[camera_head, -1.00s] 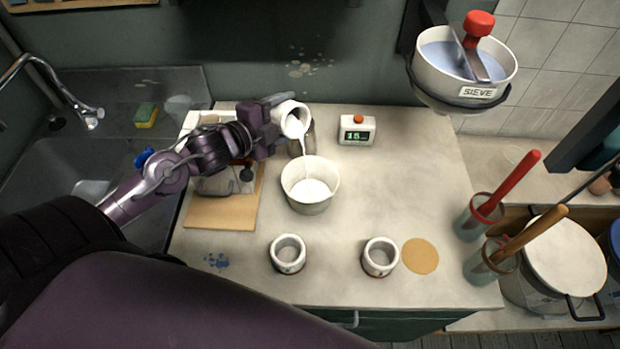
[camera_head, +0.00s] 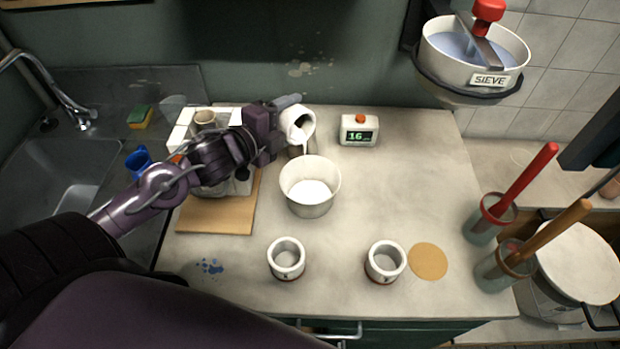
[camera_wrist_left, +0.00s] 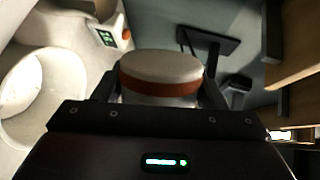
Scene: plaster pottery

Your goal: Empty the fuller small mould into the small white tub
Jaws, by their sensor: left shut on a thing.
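My left gripper (camera_head: 278,118) is shut on a white small mould (camera_head: 298,124), held tipped above the back rim of the small white tub (camera_head: 310,169). A thin white stream runs from its mouth toward the tub, where white liquid lies at the bottom. In the left wrist view the held mould (camera_wrist_left: 160,68) shows a pale base and a red-brown band between the fingers; the tub (camera_wrist_left: 45,95) is at left. Two other small moulds, one left (camera_head: 287,258) and one right (camera_head: 385,262), stand upright near the table's front. My right gripper is not in view.
A timer (camera_head: 359,130) reading 16 stands right of the tub. A grey vessel partly shows behind the tub. A tan disc (camera_head: 428,261) lies beside the right mould. A bowl marked SIEVE (camera_head: 474,60) hangs at upper right. The table's middle right is clear.

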